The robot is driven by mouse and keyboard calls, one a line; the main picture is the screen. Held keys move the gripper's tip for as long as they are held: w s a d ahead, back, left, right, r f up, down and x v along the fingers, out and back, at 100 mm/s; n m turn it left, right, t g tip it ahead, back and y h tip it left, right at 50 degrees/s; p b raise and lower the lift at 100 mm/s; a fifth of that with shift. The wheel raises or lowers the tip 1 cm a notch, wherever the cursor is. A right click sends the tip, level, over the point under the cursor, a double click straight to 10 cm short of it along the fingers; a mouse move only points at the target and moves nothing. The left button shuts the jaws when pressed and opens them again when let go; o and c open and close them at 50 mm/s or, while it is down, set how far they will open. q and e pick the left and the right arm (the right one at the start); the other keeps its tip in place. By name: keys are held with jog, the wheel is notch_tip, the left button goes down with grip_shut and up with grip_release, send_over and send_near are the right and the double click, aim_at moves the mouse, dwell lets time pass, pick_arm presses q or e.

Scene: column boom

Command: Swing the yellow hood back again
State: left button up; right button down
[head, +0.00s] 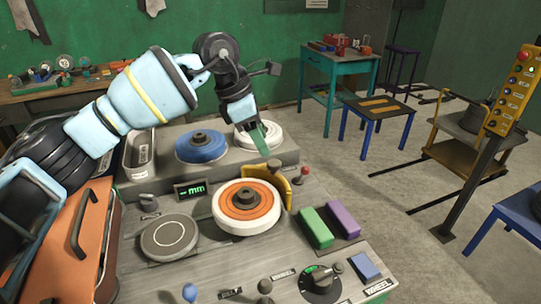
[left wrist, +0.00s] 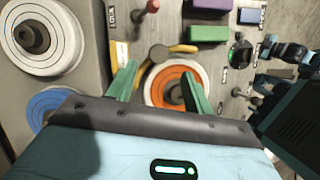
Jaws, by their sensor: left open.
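The yellow hood (head: 285,183) is a curved guard at the back right edge of an orange and white wheel (head: 231,205), with a round tan knob at its top. The wheel's top face is uncovered. In the left wrist view the hood (left wrist: 145,72) shows partly beside the wheel (left wrist: 172,77), between the fingers. My left gripper (head: 262,142) is open and empty, above and behind the hood, with green fingers pointing down. In the left wrist view its fingers (left wrist: 160,70) are spread. Light blue and dark parts, apparently my right arm, show at that view's right edge; their jaws are unclear.
A blue wheel (head: 202,147) and a white wheel (head: 258,135) stand on the raised back shelf. A red-tipped lever (head: 304,174) rises right of the hood. Green (head: 316,228) and purple (head: 343,218) blocks lie at the right. A grey disc (head: 169,237) is at left.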

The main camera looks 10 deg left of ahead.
aim_at(274, 162)
pick_arm(q)
jog(key=x, duration=0.6)
jog(key=shift+w+d+f, duration=0.1)
jog(key=shift+f, duration=0.1)
grip_shut()
